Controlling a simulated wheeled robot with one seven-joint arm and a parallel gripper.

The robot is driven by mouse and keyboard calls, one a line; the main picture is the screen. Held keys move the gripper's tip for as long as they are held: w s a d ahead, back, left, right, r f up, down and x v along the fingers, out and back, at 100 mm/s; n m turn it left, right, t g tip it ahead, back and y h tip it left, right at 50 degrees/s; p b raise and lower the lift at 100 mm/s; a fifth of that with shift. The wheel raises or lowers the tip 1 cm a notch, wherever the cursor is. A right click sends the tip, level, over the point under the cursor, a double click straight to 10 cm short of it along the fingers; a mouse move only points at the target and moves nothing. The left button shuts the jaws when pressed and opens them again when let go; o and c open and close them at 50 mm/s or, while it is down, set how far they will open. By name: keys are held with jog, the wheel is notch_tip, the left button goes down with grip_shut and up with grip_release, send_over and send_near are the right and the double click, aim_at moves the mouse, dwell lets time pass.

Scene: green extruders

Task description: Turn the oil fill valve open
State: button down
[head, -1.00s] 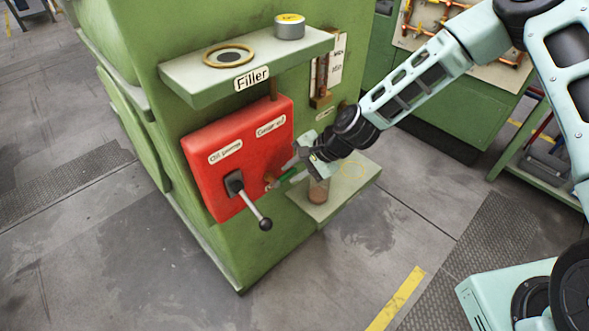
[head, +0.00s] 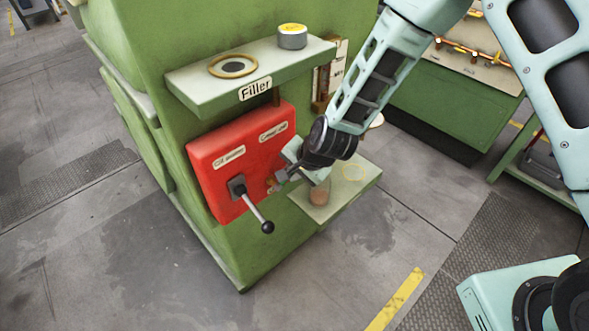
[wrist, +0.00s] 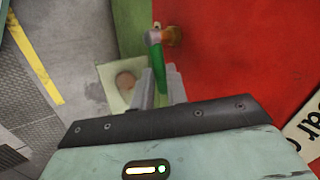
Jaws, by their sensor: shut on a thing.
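The oil fill valve has a brass body on the red panel box, and its green handle (wrist: 157,62) shows in the wrist view. The brass body (wrist: 172,36) is at the handle's far end, against the red face. My gripper (wrist: 158,80) is shut on the green handle, with one finger on each side of it. In the head view my gripper (head: 278,182) is at the lower right of the red box (head: 212,178) and hides most of the handle.
A black-knobbed lever (head: 255,208) sticks out of the red box just left of my gripper. A green shelf marked Filler (head: 205,92) overhangs the box, with a ring and a tin on it. A small lower ledge (head: 365,178) holds a brownish cup (head: 320,192).

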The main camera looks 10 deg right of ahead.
jog(key=s+a+n+t+h+p, duration=0.1)
jog(key=s+a+n+t+h, duration=0.2)
jog(key=t+h, duration=0.4)
jog(key=shift+s+a+r+n+t+h, duration=0.3)
jog(key=shift+a+r+n+t+h, duration=0.15)
jog(key=shift+a+h, duration=0.45)
dwell(0.4)
jog(key=c, duration=1.4)
grip_release()
jog(key=shift+a, duration=0.1)
